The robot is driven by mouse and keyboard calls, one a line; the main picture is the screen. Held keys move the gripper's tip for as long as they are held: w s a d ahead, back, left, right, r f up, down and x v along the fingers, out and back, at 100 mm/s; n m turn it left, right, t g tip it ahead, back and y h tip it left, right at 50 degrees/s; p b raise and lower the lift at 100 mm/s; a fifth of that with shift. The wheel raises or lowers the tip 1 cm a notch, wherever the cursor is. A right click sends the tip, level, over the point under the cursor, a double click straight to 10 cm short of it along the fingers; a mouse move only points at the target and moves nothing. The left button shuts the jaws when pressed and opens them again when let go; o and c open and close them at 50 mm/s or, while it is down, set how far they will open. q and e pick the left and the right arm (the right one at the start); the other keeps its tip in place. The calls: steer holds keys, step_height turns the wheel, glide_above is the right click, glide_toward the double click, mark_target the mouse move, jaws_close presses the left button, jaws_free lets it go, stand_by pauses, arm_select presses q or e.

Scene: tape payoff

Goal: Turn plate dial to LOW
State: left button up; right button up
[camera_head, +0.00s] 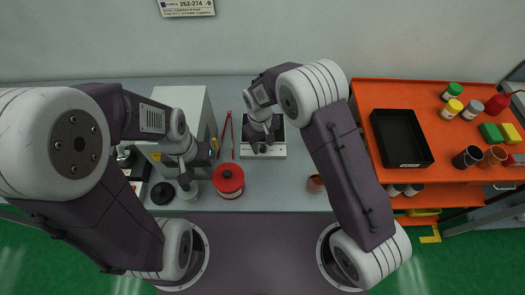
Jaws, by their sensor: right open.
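The plate (280,152) is a small white unit with a dark top, standing on the grey bench at the middle of the head view. My right gripper (262,148) is directly over it, with its fingers at the plate's front side. The gripper and wrist cover much of the plate. I cannot make out the dial or its setting, nor whether the fingers touch it. My right gripper is open.
A red round canister (228,181) stands left of the plate, and a thin red tool (230,130) lies behind it. A beige box (183,98) is at the back left. A brown cup (315,184) is to the right. An orange cart (440,185) carries a black tray (428,160).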

steer(key=shift+f, duration=0.55)
arm_select(q)
steer(key=shift+f, duration=0.35)
arm_select(e)
steer(key=shift+w+d+r, duration=0.1)
jaws_close()
